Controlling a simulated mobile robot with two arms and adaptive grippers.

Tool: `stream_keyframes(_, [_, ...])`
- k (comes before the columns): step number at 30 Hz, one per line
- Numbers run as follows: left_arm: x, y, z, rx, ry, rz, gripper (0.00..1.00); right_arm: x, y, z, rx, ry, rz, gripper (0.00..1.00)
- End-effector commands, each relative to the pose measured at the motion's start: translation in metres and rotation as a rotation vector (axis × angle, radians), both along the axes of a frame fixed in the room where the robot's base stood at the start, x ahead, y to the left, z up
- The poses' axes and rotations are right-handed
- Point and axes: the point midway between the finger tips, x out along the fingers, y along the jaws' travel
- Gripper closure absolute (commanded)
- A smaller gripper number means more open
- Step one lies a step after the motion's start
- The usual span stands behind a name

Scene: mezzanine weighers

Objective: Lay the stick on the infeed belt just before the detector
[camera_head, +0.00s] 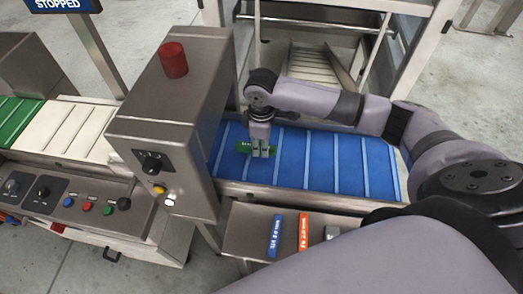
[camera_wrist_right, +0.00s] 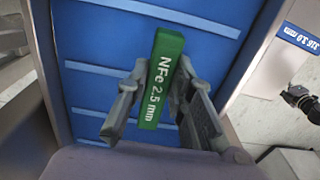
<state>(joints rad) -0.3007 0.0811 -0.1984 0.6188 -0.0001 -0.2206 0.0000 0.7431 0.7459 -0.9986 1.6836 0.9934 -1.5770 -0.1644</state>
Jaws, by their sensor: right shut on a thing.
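The green stick (camera_head: 244,147), marked "NFe 2.5 mm", is in my right gripper (camera_head: 260,152) over the blue belt, close to the detector's right side. In the right wrist view the stick (camera_wrist_right: 160,80) lies between the two fingers of my right gripper (camera_wrist_right: 158,98), which is shut on it. I cannot tell whether the stick touches the belt. The blue ribbed infeed belt (camera_head: 335,160) runs right from the detector (camera_head: 170,115), a steel housing with a red beacon on top. My left gripper is not in view.
A steel tray (camera_head: 245,232) in front of the belt holds a blue stick (camera_head: 275,235), an orange stick (camera_head: 304,232) and a grey one, partly hidden by my arm. A control panel (camera_head: 85,195) with buttons stands left. White and green belt sections lie beyond the detector.

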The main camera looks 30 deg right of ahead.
Motion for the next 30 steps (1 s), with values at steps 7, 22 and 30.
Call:
stream_keyframes(7, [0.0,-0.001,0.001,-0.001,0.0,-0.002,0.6,-0.001,0.0,-0.033,0.0,0.001,-0.001,1.0])
stream_keyframes(22, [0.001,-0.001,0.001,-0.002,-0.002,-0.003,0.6,0.0,0.0,-0.037,-0.001,0.001,-0.001,0.72])
stream_keyframes(30, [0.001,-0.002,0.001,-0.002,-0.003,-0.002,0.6,0.0,0.0,-0.037,-0.001,0.001,-0.001,0.59])
